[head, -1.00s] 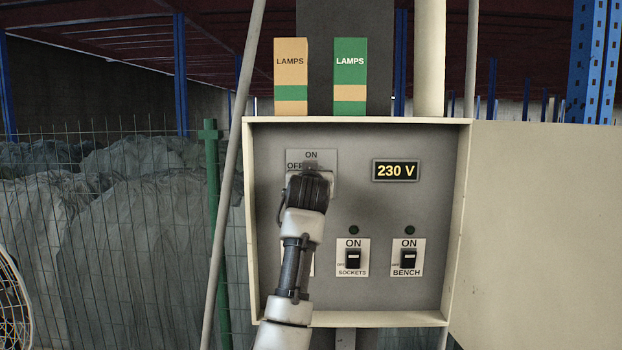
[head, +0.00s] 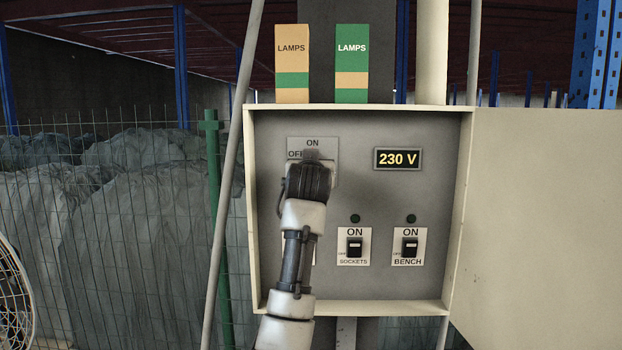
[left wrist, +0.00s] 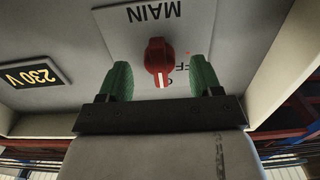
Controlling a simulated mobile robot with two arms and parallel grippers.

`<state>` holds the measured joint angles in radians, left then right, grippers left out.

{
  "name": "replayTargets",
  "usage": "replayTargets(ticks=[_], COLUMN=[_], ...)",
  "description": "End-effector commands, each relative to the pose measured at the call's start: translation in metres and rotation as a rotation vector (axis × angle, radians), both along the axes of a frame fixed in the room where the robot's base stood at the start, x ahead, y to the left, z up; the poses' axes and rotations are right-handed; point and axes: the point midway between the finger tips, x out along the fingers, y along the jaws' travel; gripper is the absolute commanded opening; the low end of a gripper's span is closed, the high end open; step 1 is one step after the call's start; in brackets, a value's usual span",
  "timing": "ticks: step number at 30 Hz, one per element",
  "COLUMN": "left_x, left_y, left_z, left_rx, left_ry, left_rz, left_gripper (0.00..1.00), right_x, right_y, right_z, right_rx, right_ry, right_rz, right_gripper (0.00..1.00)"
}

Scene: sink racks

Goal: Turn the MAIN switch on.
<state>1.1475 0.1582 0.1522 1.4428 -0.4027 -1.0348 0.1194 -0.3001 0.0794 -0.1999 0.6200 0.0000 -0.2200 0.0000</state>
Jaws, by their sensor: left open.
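In the left wrist view, upside down, the red knob (left wrist: 157,60) stands before the plate marked MAIN (left wrist: 152,14). A white mark shows on its lower end. Its ON and OFF lettering is partly hidden, so I cannot be sure of its setting. My left gripper (left wrist: 160,80) is open, with green fingertips on either side of the knob and gaps visible. My right gripper is not in view.
A display (head: 398,159) reads 230 V. SOCKETS (head: 354,247) and BENCH (head: 409,247) switches sit below, under dark lamps. My arm mostly covers another switch plate at lower left. The box door (head: 540,220) is open to the right; a wire fence (head: 110,230) stands left.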

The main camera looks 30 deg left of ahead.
Motion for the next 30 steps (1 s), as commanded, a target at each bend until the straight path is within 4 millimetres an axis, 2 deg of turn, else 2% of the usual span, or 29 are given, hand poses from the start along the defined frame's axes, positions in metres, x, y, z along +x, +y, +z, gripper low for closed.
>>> replayTargets(ticks=[1,3,12,18,30], left_x=[-0.008,-0.021,-0.065,-0.075,-0.075], left_y=[-0.006,-0.014,-0.041,-0.047,-0.047], left_z=[-0.006,-0.007,-0.004,-0.002,-0.002], left_rx=[0.0,0.0,0.0,-0.001,-0.001], left_ry=[-0.004,-0.005,-0.001,0.003,0.003], left_rz=[-0.002,-0.003,-0.002,-0.001,-0.001], left_gripper=[0.65,0.65,0.65,0.65,0.65], right_x=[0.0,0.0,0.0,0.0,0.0], right_y=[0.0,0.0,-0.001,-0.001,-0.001], right_z=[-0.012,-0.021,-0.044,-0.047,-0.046], right_rx=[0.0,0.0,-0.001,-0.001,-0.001], right_ry=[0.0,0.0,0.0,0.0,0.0], right_rz=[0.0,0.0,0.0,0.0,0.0], right_gripper=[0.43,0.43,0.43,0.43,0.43])
